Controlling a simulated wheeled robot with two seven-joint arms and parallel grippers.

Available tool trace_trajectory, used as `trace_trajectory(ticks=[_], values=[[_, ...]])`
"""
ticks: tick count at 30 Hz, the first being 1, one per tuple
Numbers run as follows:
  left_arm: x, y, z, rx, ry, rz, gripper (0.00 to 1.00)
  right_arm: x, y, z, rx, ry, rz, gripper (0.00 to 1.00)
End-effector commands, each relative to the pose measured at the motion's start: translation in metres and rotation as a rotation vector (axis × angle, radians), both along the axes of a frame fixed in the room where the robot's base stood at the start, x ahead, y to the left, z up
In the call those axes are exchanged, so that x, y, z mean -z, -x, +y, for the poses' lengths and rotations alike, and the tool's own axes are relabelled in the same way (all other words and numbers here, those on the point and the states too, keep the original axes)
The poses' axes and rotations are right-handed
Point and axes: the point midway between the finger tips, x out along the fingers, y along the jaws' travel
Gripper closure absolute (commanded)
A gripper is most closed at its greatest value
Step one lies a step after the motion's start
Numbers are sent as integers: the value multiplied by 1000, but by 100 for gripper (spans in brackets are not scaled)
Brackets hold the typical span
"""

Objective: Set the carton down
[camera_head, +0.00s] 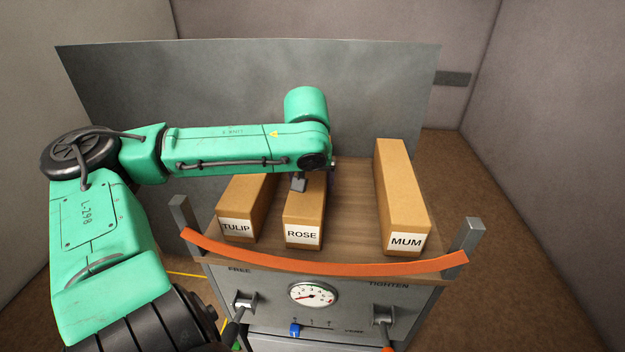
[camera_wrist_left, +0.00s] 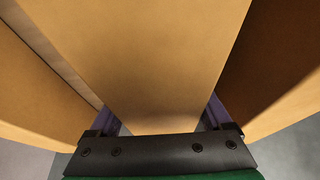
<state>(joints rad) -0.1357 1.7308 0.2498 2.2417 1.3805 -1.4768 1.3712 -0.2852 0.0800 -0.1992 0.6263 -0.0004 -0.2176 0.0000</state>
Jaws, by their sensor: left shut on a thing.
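Three long brown cartons with white labels are on the wooden top (camera_head: 350,200) of a cabinet in the head view: the TULIP carton (camera_head: 243,205), the ROSE carton (camera_head: 304,213) and the MUM carton (camera_head: 401,190). My left gripper (camera_head: 299,184) is over the ROSE carton, partly hidden by my arm, and is shut on it. In the left wrist view the held carton (camera_wrist_left: 140,50) lies between the two fingers. I cannot tell whether its underside touches the wooden top. My right gripper is not in view.
An orange strap (camera_head: 325,265) runs across the cabinet front between two grey posts. Below it are a dial (camera_head: 312,294) and levers. A grey panel (camera_head: 375,90) stands behind. TULIP is close to ROSE's left; a wider bare strip separates ROSE from MUM.

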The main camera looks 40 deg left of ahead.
Motion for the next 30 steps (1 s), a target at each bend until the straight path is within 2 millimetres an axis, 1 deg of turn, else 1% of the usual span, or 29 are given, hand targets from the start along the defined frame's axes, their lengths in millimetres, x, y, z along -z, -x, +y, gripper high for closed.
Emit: trace_trajectory(ticks=[6, 8, 9, 10, 17, 20, 23, 30], values=[[0, -1, 0, 0, -1, -5, 100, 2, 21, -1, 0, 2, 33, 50], [1, -1, 0, 0, -1, -5, 100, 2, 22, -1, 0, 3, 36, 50], [2, 0, 0, 0, 0, -2, 2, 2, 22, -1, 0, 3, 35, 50], [2, 0, 0, 0, 0, -2, 0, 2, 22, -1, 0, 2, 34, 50], [1, 0, 0, -1, -1, -2, 0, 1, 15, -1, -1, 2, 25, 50], [-4, 0, -1, -1, -2, -5, 0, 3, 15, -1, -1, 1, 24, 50], [-15, 4, -4, 0, -1, -7, 0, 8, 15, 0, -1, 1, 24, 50], [-61, 19, -15, -1, -5, -7, 0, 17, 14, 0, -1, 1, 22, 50]])
